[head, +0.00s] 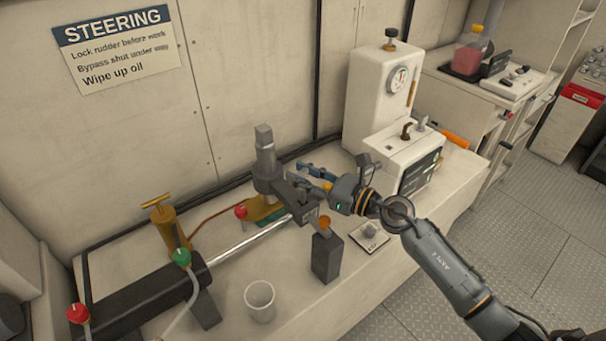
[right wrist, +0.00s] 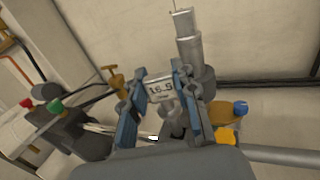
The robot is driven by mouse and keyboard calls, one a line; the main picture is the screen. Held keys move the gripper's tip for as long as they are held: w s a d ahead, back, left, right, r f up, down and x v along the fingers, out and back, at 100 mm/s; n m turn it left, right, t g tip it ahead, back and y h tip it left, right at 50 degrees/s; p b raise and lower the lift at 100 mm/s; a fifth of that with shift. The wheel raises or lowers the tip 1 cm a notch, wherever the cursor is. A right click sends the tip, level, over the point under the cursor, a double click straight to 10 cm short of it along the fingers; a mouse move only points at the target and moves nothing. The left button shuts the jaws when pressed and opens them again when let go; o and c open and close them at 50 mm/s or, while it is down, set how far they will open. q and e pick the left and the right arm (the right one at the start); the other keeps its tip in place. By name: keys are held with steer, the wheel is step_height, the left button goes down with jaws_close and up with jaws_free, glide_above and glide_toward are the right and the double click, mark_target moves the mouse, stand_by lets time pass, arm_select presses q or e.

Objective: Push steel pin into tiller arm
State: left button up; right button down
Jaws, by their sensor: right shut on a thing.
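My right gripper (head: 309,175) reaches in from the right, over the tiller arm (head: 298,197), which extends from the grey upright post (head: 265,163). In the right wrist view its blue fingers (right wrist: 160,95) are shut on a light metal piece marked about "16_S" (right wrist: 161,89), apparently the steel pin. The pin's lower end is hidden, so I cannot tell whether it is in the tiller arm's hole. In the head view the gripper hides the pin. The post also shows in the right wrist view (right wrist: 190,50). My left gripper is not in view.
A dark block (head: 326,258) with an orange knob stands in front of the tiller. White instrument boxes (head: 402,160) stand at right.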

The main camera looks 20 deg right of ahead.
steer(key=shift+f+b, duration=2.1)
stand_by(0.9)
steer(key=c, duration=1)
jaws_free()
steer(key=shift+o, duration=0.2)
step_height(320, 180, up, 10)
